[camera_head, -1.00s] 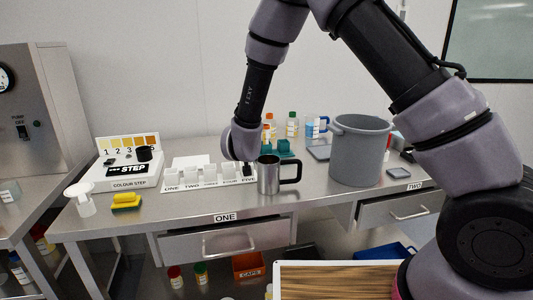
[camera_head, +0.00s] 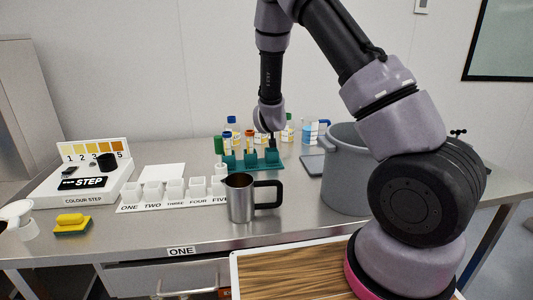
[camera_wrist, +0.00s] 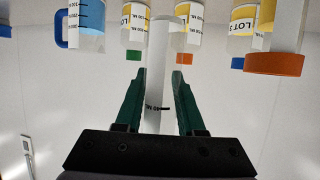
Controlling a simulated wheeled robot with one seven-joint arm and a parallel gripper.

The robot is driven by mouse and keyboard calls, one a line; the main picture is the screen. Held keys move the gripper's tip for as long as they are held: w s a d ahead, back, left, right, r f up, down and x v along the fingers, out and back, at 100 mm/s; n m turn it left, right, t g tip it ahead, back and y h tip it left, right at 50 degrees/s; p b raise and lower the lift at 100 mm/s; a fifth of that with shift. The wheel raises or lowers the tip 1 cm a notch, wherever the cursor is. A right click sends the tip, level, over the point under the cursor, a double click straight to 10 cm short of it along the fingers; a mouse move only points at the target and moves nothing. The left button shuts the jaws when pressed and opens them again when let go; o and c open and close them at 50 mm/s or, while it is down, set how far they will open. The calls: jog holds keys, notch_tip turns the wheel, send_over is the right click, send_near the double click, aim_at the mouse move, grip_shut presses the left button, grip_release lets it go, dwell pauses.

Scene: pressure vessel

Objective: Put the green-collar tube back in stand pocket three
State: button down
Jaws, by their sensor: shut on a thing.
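My gripper (camera_wrist: 157,100) has dark green fingers, shut on a pale, marked tube (camera_wrist: 158,60) between them. Its collar cannot be made out in the wrist view. In the head view my gripper (camera_head: 272,141) is over the right part of the teal stand (camera_head: 240,167), and the held tube is mostly hidden. I cannot tell whether the tube touches a pocket. A dark-green-topped item (camera_head: 218,145) stands at the stand's left end. Pocket numbers are not readable.
A steel jug (camera_head: 240,198) stands in front of the stand, with a row of white cups (camera_head: 174,190) to its left. A large grey pot (camera_head: 345,170) is on the right. Capped bottles (camera_head: 232,127) and a blue-handled beaker (camera_head: 311,131) stand behind.

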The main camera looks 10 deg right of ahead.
notch_tip(320, 180, down, 9)
jog(key=shift+f, duration=0.1)
dwell(0.3)
jog(key=shift+f, duration=0.15)
jog(key=c, duration=0.5)
grip_release()
